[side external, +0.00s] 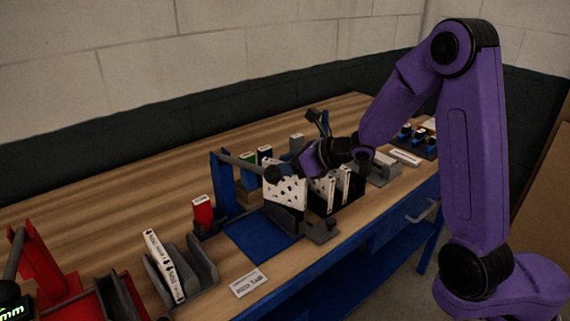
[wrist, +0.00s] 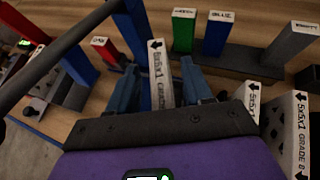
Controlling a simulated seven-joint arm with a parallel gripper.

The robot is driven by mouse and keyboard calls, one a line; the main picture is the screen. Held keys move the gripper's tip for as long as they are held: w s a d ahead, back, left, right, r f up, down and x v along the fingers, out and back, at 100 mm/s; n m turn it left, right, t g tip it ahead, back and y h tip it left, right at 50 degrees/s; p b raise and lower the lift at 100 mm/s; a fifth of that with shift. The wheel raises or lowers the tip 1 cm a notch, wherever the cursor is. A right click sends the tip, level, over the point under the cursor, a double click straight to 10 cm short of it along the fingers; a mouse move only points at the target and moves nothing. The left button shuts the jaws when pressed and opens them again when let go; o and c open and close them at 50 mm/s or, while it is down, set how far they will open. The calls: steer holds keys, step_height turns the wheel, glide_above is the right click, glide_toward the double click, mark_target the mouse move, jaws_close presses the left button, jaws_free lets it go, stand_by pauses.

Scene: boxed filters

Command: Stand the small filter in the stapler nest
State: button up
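A white perforated filter (side external: 286,186) is upright at the blue-framed station, its lower part behind a grey holder wall (side external: 284,217). In the wrist view its narrow labelled edge (wrist: 161,78), reading 5x5x1, lies between my fingers. My gripper (side external: 297,167) is over the filter's upper part. In the wrist view my gripper (wrist: 160,75) appears open, with a narrow gap on each side of the filter. The filter's lower edge is hidden, so I cannot tell whether it rests fully in the holder. Which station is the stapler is not readable.
A black rack (side external: 322,207) with two white filters stands close right. A blue post (side external: 222,184) with a grey bar rises left. Another filter (side external: 165,264) leans in a grey holder at the front left. Coloured boxes, including a red one (side external: 202,213), stand nearby.

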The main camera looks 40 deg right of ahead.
steer(key=shift+r, duration=0.1)
steer(key=shift+r, duration=0.2)
steer(key=v, duration=1.2)
steer(key=shift+r, duration=0.25)
